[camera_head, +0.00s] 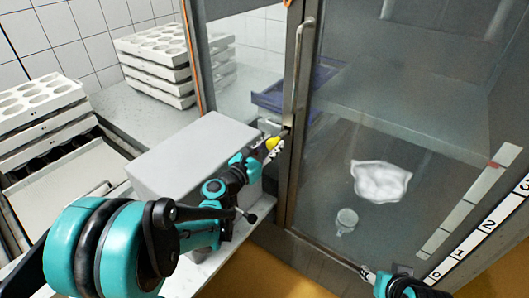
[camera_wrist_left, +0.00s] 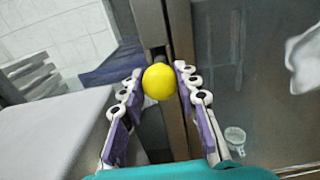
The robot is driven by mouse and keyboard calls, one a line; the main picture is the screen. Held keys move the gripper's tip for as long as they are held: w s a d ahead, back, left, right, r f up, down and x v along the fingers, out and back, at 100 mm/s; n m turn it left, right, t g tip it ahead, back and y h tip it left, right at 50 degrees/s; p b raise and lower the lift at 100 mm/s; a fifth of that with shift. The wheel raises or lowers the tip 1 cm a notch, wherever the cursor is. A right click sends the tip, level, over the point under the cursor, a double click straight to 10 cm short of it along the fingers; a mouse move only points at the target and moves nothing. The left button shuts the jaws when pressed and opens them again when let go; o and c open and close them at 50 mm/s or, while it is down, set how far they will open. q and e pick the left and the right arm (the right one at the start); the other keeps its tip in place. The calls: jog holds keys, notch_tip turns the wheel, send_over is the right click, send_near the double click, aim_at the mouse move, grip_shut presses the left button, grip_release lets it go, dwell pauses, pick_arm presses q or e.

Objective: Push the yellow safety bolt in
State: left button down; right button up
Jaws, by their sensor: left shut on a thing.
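The yellow safety bolt (camera_head: 272,143) shows as a small yellow knob at the metal door post, below the long handle. In the left wrist view its round yellow head (camera_wrist_left: 158,82) sits between the fingers, in front of a dark slot in the post. My left gripper (camera_head: 275,146) is shut on the yellow bolt, with one finger on each side of it. How far the bolt is in cannot be told. My right gripper (camera_head: 366,272) is at the bottom right, low in front of the glass; its fingers are too small to read.
A glass door (camera_head: 400,120) with a metal handle (camera_head: 299,75) fills the right. A grey box (camera_head: 190,155) stands on the counter beside my left arm. White mould trays (camera_head: 160,65) are stacked behind. A white lump (camera_head: 381,181) and a small cup (camera_head: 346,220) show through the glass.

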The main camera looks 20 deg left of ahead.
aim_at(277, 137)
pick_arm(q)
jog(key=x, duration=0.3)
jog(key=shift+a, duration=0.1)
jog(key=c, duration=1.6)
grip_release()
jog(key=shift+r, duration=0.1)
jog(key=o, duration=0.5)
jog(key=shift+w, duration=0.15)
jog(key=v, duration=1.2)
